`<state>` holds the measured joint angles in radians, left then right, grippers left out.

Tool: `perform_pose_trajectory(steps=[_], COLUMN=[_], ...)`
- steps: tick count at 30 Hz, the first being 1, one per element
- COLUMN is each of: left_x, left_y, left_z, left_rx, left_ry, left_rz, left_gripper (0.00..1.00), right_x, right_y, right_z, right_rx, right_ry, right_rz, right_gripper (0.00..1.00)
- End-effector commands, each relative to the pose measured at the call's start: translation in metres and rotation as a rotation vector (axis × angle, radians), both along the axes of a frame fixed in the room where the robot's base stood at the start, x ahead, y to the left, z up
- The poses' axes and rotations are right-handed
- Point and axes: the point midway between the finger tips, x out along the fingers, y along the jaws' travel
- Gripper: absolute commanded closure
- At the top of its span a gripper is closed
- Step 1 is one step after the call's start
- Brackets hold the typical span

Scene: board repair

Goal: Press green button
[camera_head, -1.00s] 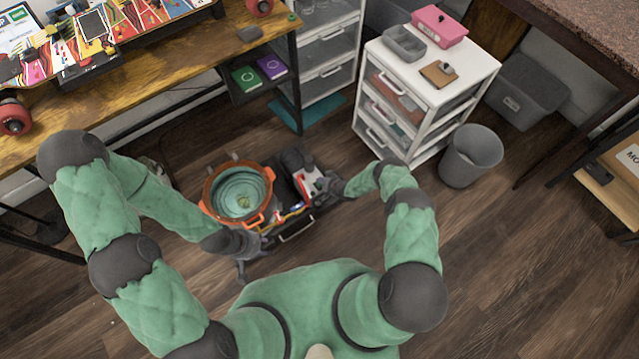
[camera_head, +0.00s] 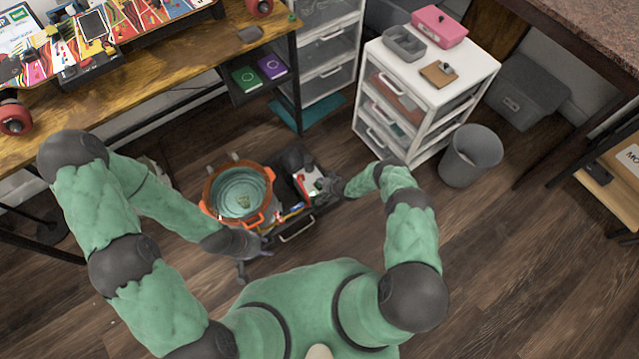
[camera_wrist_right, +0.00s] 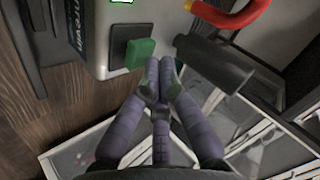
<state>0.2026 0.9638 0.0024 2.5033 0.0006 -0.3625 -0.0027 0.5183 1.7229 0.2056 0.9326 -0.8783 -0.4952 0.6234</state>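The green button (camera_wrist_right: 139,52) stands out from a dark square base on a pale grey device (camera_wrist_right: 93,40) in the right wrist view. My right gripper (camera_wrist_right: 162,78) has its fingers drawn together, with nothing visible between them. Its fingertips are right beside the button's lower right edge; I cannot tell whether they touch it. In the head view, the right gripper (camera_head: 328,188) is at the right side of the small device (camera_head: 308,178), and the button is too small to make out. My left gripper (camera_head: 240,245) is low beside the orange-rimmed pot; its fingers are unclear.
The orange-rimmed pot (camera_head: 240,193) stands left of the device. A dark cylinder (camera_wrist_right: 213,64) and a red curved part (camera_wrist_right: 230,14) lie close right of my right fingers. A white drawer unit (camera_head: 430,85) and a grey bin (camera_head: 470,156) stand to the right.

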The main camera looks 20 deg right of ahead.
Motion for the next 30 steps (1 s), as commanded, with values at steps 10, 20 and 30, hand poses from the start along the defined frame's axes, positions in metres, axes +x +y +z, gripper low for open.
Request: perform_pose_trajectory(steps=[10,20,30], left_x=[0.000,0.000,0.000], left_y=[0.000,0.000,0.000], left_z=[0.005,0.021,0.034], left_rx=[0.000,0.000,0.000], left_ry=[0.000,0.000,0.000], left_rz=[0.000,0.000,0.000], left_gripper=[0.60,0.60,0.60], right_x=[0.001,0.000,0.000], right_y=[0.000,0.000,0.000], right_z=[0.008,0.037,0.060], right_rx=[0.000,0.001,0.001], right_ry=[-0.001,-0.001,0.000], right_rz=[-0.001,0.000,0.001], right_gripper=[1.00,1.00,1.00])
